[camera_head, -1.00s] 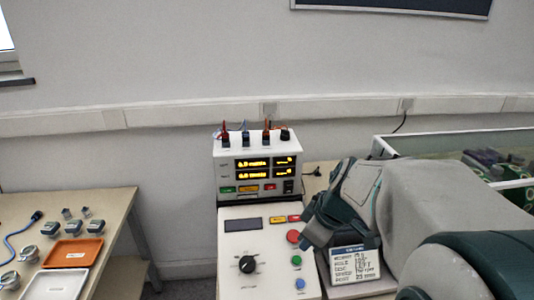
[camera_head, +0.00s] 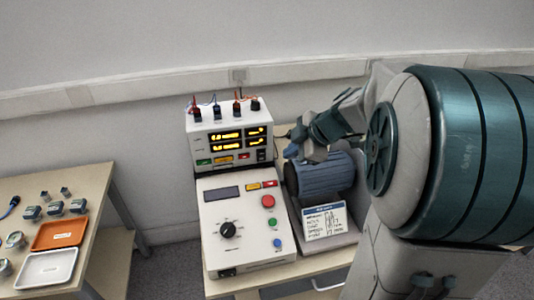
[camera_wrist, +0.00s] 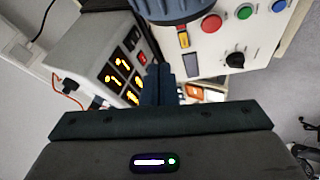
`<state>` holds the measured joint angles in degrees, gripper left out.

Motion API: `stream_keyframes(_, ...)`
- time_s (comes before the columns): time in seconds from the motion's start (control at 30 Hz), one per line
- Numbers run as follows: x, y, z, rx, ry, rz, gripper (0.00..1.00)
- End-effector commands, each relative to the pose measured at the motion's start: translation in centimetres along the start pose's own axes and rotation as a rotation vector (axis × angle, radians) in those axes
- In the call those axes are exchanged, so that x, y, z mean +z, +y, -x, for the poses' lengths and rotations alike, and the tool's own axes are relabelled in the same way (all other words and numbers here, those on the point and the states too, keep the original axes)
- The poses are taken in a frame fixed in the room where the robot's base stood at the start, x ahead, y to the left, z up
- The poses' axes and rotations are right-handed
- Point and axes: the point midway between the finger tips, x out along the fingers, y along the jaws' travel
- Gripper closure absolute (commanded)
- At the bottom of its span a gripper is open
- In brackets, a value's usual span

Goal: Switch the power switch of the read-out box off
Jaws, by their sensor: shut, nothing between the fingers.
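The read-out box (camera_head: 198,141) is a white box with lit yellow displays, standing behind the control panel. Its black power switch (camera_head: 262,155) is at the lower right of its front, right of a red button. I cannot tell the switch's position. In the wrist view the box (camera_wrist: 84,62) is at the left, turned sideways, with the dark switch (camera_wrist: 131,38) near its upper edge. My gripper (camera_head: 291,150) is right of the box, near the switch but apparently apart from it. In the wrist view its fingers (camera_wrist: 159,80) are together and empty.
The control panel (camera_head: 211,205) with knob and coloured buttons stands in front of the box. A blue-grey ribbed motor (camera_head: 325,174) is beneath my gripper, behind a label card (camera_head: 325,221). Cables rise from the box top. A side table (camera_head: 92,190) with trays is at the left.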

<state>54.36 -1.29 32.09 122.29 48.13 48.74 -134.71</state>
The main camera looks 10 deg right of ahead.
Motion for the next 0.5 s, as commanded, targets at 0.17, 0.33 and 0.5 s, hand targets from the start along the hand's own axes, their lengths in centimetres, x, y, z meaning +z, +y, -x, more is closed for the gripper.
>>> stream_keyframes(0.17,0.0,0.0,-1.2,-0.004,0.002,-0.002,1.00)
stream_keyframes(0.33,-0.1,-0.1,-3.7,-0.006,0.004,-0.002,1.00)
stream_keyframes(0.5,-0.1,0.0,-6.2,-0.005,0.004,-0.001,1.00)
